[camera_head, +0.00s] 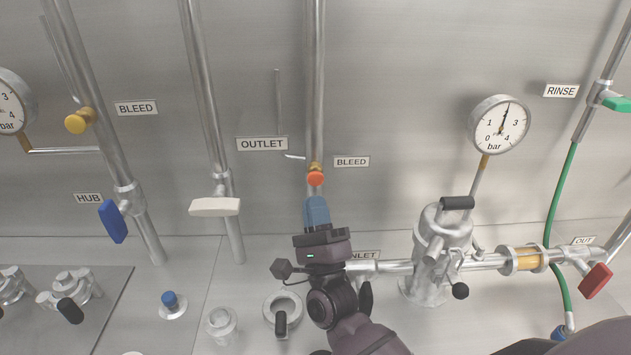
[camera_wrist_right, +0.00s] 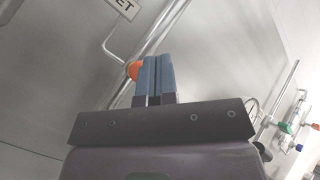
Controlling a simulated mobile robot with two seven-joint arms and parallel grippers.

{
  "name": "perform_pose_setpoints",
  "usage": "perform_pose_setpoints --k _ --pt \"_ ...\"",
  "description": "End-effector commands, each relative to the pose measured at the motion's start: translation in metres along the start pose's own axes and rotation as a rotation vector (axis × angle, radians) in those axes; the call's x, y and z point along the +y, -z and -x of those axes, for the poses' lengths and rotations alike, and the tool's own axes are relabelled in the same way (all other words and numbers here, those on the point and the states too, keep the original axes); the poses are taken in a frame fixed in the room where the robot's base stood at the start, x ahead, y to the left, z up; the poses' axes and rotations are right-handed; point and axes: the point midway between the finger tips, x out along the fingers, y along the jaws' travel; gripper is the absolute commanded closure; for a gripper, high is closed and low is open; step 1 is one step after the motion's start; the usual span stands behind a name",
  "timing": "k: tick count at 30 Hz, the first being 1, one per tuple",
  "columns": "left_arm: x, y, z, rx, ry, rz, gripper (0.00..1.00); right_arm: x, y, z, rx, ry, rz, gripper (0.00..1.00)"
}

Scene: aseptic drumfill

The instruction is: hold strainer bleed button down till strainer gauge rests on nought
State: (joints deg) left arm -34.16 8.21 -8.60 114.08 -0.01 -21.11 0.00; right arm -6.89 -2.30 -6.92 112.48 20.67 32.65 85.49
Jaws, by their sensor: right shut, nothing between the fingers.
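The orange-red bleed button (camera_head: 315,178) sits on a brass fitting on a vertical pipe, beside a BLEED label (camera_head: 351,161). My right gripper (camera_head: 317,203) is shut and empty, its blue fingertips just below the button in the head view. In the right wrist view the button (camera_wrist_right: 133,70) shows at the left edge of the closed fingers (camera_wrist_right: 155,72), partly behind them; I cannot tell whether they touch. The gauge (camera_head: 499,124) above the strainer housing (camera_head: 442,240) has its needle pointing almost straight up, about 2 bar. My left gripper is not in view.
A yellow bleed button (camera_head: 79,122) and another gauge (camera_head: 10,103) are at the left. A white handle (camera_head: 215,207) and blue handle (camera_head: 113,221) stick out left of my arm. The strainer's black-gripped lever (camera_head: 457,203) and a red handle (camera_head: 595,281) are to the right.

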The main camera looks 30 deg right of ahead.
Motion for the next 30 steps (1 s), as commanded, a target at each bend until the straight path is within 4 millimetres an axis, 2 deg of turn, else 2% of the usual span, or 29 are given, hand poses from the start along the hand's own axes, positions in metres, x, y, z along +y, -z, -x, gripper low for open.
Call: perform_pose_setpoints --k 12,30 --pt "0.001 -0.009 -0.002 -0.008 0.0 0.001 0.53 0.018 0.018 -0.025 0.0 0.001 0.0 1.0" --pt "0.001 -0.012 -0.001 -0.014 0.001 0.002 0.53 0.019 0.019 -0.027 0.0 0.0 0.0 1.0"
